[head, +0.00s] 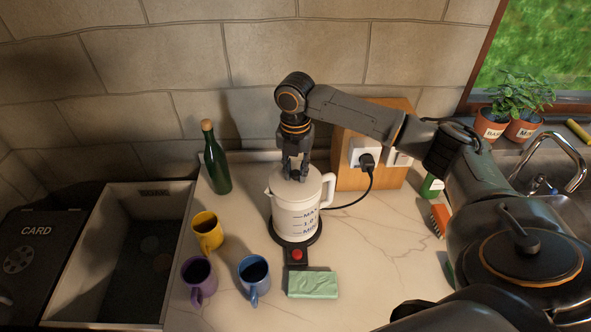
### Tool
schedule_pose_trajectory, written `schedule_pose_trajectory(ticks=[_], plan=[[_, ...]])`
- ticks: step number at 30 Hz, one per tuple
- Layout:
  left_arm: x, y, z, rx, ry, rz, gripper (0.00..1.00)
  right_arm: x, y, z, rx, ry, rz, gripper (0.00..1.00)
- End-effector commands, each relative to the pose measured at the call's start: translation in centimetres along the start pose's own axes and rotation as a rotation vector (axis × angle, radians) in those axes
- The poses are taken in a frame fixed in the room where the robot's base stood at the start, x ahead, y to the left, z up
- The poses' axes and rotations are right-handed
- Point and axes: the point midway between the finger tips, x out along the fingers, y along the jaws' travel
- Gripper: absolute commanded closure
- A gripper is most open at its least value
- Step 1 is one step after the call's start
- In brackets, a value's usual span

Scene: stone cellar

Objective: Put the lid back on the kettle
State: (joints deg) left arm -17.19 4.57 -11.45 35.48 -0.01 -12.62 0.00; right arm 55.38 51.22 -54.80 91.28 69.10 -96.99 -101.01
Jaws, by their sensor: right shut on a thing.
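The white kettle (299,216) stands upright on its dark round base (294,239) on the pale counter, with its spout to the left and handle to the right. My right gripper (296,172) points down over the kettle's top, fingers shut on the lid. The pale lid (287,176) is at the kettle's mouth, partly hidden by the fingers. I cannot tell whether it is fully seated. My left gripper is not in view.
Yellow (207,232), purple (199,279) and blue (254,278) mugs stand left and front of the kettle. A green bottle (216,166) stands behind left. A green block (312,285) lies in front. A cord (353,201) runs to the socket. A sink (568,205) is right.

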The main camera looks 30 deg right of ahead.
Motion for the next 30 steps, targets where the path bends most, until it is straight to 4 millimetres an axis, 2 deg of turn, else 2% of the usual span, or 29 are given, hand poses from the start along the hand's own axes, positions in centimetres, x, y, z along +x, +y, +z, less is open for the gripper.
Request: schedule_pose_trajectory(ticks=[7, 8, 11, 18, 21, 22, 30], plan=[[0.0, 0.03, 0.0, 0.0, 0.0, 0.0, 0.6, -0.02, 0.0, 0.02, 0.0, 0.0, 0.0, 1.0], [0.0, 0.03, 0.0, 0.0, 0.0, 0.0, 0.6, -0.02, 0.0, 0.02, 0.0, 0.0, 0.0, 0.73], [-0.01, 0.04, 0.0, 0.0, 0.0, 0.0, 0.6, -0.03, 0.0, 0.02, 0.0, -0.001, 0.0, 0.53], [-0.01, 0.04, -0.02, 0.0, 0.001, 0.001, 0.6, -0.03, -0.01, 0.03, 0.0, -0.001, 0.0, 0.51], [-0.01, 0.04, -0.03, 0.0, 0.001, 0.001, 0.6, -0.02, -0.01, 0.02, 0.0, 0.0, 0.0, 0.3], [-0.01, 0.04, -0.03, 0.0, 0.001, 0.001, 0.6, -0.02, -0.01, 0.02, 0.0, 0.0, 0.0, 0.28], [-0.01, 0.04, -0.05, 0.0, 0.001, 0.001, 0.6, -0.03, -0.01, 0.03, 0.0, -0.001, 0.0, 0.28]])
